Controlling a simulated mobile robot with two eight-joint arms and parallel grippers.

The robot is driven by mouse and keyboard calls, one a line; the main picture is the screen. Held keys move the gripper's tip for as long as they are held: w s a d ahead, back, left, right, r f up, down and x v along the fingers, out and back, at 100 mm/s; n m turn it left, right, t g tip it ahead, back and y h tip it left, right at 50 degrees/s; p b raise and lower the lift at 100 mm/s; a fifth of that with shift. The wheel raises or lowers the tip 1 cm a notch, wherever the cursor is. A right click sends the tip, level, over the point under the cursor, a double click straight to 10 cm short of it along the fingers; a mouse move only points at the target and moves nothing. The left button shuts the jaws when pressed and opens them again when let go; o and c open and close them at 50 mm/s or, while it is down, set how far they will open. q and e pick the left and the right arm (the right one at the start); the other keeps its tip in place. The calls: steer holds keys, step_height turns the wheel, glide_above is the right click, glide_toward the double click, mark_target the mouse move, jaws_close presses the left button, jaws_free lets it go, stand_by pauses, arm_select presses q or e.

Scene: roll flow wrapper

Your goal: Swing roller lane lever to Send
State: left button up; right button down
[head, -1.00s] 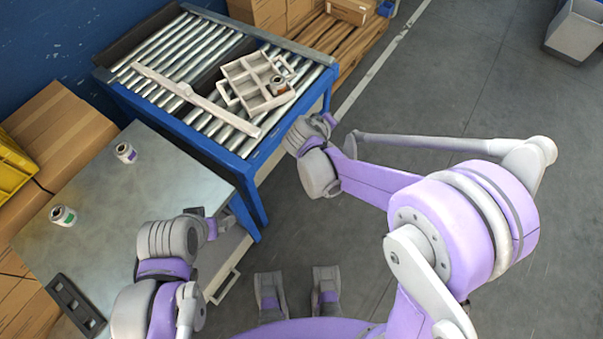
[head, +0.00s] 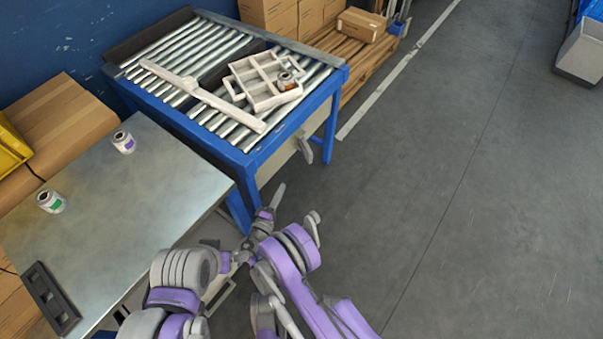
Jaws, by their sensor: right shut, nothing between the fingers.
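The roller lane (head: 340,76) is a blue-framed table topped with metal rollers. A small grey lever (head: 304,149) hangs on its right side, below the top rail, pointing down. No Send marking is readable. My right gripper (head: 279,192) is shut and empty, a slim grey tip pointing up beside the lane's near leg. It is below and left of the lever in the picture, apart from it. My left arm (head: 180,272) is at the bottom left; its gripper is not clearly made out behind the crowded arm parts.
A divided white tray (head: 240,68) with a small can (head: 286,82) and a long pale bar (head: 200,94) lie on the rollers. A metal table (head: 95,205) with two cans stands at left.

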glide_toward(306, 157)
steer(key=w+a, duration=0.1)
steer(key=w, duration=0.3)
steer(key=shift+w+d+r+b, duration=0.15)
steer(key=shift+d+r+b, duration=0.05)
steer(key=shift+d, duration=0.3)
steer(key=shift+w+d+r+b, duration=0.15)
steer(key=shift+d+b, duration=0.05)
steer(key=shift+d, duration=0.3)
steer(key=shift+w+d+r+b, duration=0.1)
steer(key=shift+d+r+b, duration=0.1)
steer(key=shift+d, duration=0.35)
steer(key=shift+d, duration=0.1)
